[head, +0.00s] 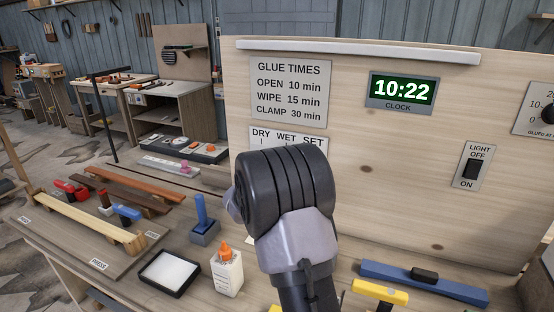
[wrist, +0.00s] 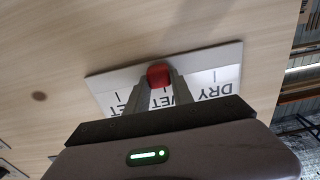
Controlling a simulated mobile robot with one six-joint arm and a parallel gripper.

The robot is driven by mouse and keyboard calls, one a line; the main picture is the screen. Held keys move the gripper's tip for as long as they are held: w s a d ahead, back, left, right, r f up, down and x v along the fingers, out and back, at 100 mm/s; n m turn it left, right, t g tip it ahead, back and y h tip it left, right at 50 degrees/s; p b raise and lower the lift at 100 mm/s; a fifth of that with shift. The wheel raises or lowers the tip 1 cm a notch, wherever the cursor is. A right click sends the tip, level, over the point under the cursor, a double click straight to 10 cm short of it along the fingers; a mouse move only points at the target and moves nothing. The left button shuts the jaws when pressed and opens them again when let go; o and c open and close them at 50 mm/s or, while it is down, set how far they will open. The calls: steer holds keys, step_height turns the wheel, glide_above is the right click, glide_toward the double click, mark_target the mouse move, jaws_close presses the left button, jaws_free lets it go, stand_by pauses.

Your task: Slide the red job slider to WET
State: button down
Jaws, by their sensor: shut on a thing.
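The white DRY/WET/SET plate (head: 289,135) is on the upright wooden board in the head view, with its lower part behind my arm. It shows upside down in the wrist view (wrist: 228,62), with DRY at right, WET in the middle and SET at left. The red job slider (wrist: 158,74) is in the middle of the plate, at about the WET mark. My gripper (wrist: 159,82) is shut on the slider, one finger on each side. The fingers partly cover the lettering. In the head view the slider and fingertips are hidden behind my wrist.
The board also carries a glue times sign (head: 291,92), a clock (head: 402,91) reading 10:22 and a light switch (head: 473,166). Below on the bench are a glue bottle (head: 227,273), a black-rimmed tray (head: 148,278), a blue-handled tool (head: 202,220) and a blue bar (head: 430,285).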

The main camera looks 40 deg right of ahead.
steer(key=shift+w, duration=0.1)
steer(key=c, duration=1.1)
jaws_free()
steer(key=p+v, duration=0.2)
steer(key=v, duration=1.5)
steer(key=shift+a, duration=0.3)
